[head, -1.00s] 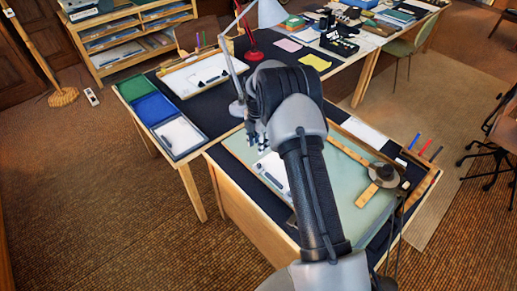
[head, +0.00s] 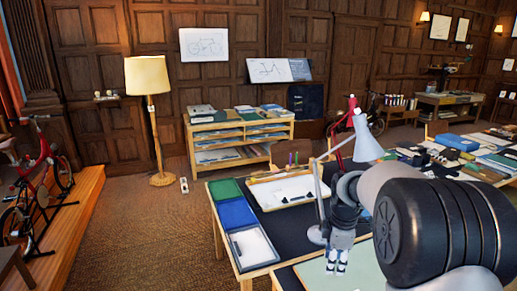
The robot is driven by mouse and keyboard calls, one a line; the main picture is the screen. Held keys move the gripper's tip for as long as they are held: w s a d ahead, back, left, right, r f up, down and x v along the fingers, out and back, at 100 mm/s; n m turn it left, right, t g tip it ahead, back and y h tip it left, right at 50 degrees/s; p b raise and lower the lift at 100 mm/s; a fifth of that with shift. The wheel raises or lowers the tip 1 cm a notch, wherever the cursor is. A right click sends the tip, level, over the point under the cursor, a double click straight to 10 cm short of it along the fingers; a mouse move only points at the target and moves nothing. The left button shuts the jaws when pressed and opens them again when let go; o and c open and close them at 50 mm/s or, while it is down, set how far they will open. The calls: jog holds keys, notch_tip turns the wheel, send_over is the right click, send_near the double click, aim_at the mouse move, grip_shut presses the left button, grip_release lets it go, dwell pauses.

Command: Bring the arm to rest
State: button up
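My arm (head: 440,235) is folded on the right side of the head view, with its big dark joint close to the camera. My gripper (head: 336,268) hangs fingers down in front of the drafting table, above or near the pale green board (head: 345,272). Its fingertips are small here, and I cannot tell how far apart they are. I see nothing held between them. The part of the table behind my arm is hidden.
Green, blue and white trays (head: 237,213) line the table's left edge. A grey desk lamp (head: 318,205) stands close behind my gripper, with a red lamp (head: 358,125) farther back. A floor lamp (head: 148,80) and shelf (head: 235,138) stand beyond.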

jog(key=s+a+r+m+t+b, duration=0.1)
jog(key=s+a+r+m, duration=0.1)
jog(key=s+r+m, duration=0.45)
jog(key=s+a+r+m+t+b, duration=0.1)
jog(key=s+a+r, duration=0.25)
jog(key=s, duration=0.65)
jog(key=s+a+f+m+t+b, duration=0.1)
jog(key=s+m, duration=0.7)
jog(key=s, duration=0.8)
jog(key=shift+a+f+b, duration=0.4)
jog(key=shift+a+f, duration=0.1)
jog(key=shift+f, duration=0.3)
jog(key=shift+s, duration=0.1)
